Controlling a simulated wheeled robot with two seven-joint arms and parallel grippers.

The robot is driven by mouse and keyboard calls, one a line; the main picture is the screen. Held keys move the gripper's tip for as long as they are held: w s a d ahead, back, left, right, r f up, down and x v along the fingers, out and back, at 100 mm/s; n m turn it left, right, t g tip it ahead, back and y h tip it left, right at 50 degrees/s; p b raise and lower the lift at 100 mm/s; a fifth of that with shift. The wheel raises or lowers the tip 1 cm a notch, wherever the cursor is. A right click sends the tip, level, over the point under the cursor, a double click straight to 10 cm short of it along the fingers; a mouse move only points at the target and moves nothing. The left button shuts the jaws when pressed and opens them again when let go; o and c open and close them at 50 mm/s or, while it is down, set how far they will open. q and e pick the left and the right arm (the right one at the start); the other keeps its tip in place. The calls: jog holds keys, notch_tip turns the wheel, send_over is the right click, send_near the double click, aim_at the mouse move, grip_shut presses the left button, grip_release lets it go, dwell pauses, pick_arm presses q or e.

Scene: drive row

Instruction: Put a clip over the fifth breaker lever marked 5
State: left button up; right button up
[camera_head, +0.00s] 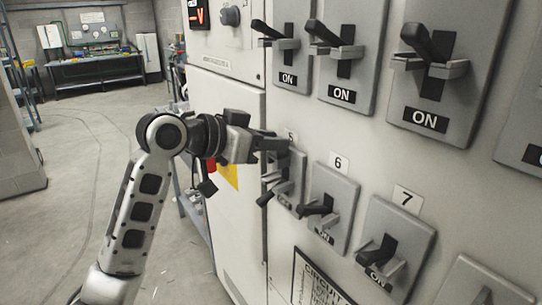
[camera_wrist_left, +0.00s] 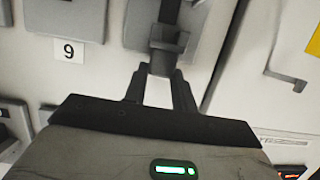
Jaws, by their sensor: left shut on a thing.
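My left gripper (camera_head: 272,144) is in front of the top of the fifth breaker (camera_head: 292,170), beside its partly covered label 5 (camera_head: 291,136). That breaker's black lever (camera_head: 266,197) points down and outward, below the gripper. In the left wrist view my gripper (camera_wrist_left: 160,84) is shut on a small dark grey piece, which looks like the clip (camera_wrist_left: 160,66). A dark upright part shows behind it; whether the clip touches the lever I cannot tell. The label 6 (camera_head: 339,162) appears upside down in the wrist view (camera_wrist_left: 69,50). My right gripper is not in view.
Breakers 6 (camera_head: 332,205) and 7 (camera_head: 396,240) stand to the right, levers down. Above, several larger breakers have raised levers and ON labels (camera_head: 425,119). A red-display panel (camera_head: 198,14) is at the upper left. Open floor (camera_head: 85,170) lies left; a workbench (camera_head: 97,70) stands far back.

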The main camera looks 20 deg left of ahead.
aim_at(273, 157)
pick_arm(q)
jog(key=shift+d+f, duration=0.2)
jog(key=shift+f, duration=1.55)
jog(key=shift+f, duration=0.1)
jog(key=o, duration=1)
jog(key=b+v, duration=0.1)
jog(key=v, duration=1.1)
notch_tip(273, 157, down, 24)
jog(key=d+n+y, duration=0.2)
jog(key=n+y, duration=0.2)
jog(key=n, duration=0.1)
jog(key=s+d+f+y, duration=0.1)
jog(key=s+d+f, duration=0.2)
jog(key=s+f, duration=0.4)
jog(key=s+d+f+g+y, duration=0.1)
jog(key=s+d+f, duration=0.2)
jog(key=s+f, duration=0.5)
jog(key=shift+s, duration=0.4)
